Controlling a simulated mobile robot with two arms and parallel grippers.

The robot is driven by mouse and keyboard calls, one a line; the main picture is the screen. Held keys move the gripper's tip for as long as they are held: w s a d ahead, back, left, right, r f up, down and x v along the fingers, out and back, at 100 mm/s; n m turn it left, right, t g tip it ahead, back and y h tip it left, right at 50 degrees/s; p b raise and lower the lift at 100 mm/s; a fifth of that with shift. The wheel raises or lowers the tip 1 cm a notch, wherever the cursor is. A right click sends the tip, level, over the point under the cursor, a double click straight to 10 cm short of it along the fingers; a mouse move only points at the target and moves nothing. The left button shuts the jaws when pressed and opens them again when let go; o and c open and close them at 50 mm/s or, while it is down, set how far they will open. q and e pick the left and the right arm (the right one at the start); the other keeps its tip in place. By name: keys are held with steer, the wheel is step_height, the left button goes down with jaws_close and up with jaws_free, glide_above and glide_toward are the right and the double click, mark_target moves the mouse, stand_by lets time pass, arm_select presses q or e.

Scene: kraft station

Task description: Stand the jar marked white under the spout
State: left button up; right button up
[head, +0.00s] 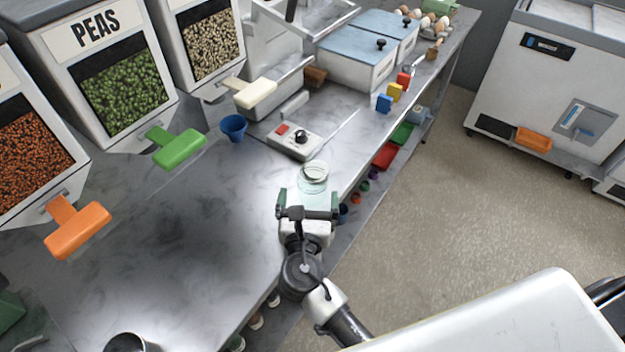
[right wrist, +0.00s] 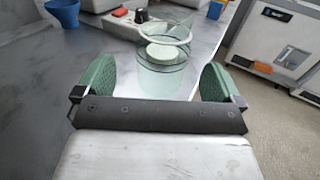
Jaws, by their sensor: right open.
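A clear glass jar (head: 313,178) stands on the grey bench near its front edge. A pale round disc shows in it; I can read no mark. My right gripper (head: 308,200) is open, its green-padded fingers pointing at the jar. In the right wrist view the jar (right wrist: 163,75) shows between the open fingers (right wrist: 157,82), with gaps on both sides. Hoppers line the back left, one labelled PEAS (head: 105,75) with a green lever (head: 180,148). Others have an orange lever (head: 78,230) and a cream lever (head: 256,93). Their spout mouths are mostly hidden. My left gripper is not in view.
A control box (head: 294,141) with a red button and black knob sits behind the jar. Blue-lidded bins (head: 355,62) and small coloured blocks (head: 394,92) are farther back. The bench left of the jar is clear.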

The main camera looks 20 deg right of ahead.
mark_target(313, 169)
steer(key=p+x, duration=0.1)
steer(key=x, duration=0.4)
steer(key=shift+d, duration=0.2)
steer(key=shift+w+d+f, duration=0.15)
steer(key=shift+w, duration=0.2)
steer(key=shift+s, duration=0.1)
steer(key=shift+c, duration=1.1)
steer(key=c, duration=0.7)
steer(key=shift+c, duration=1.2)
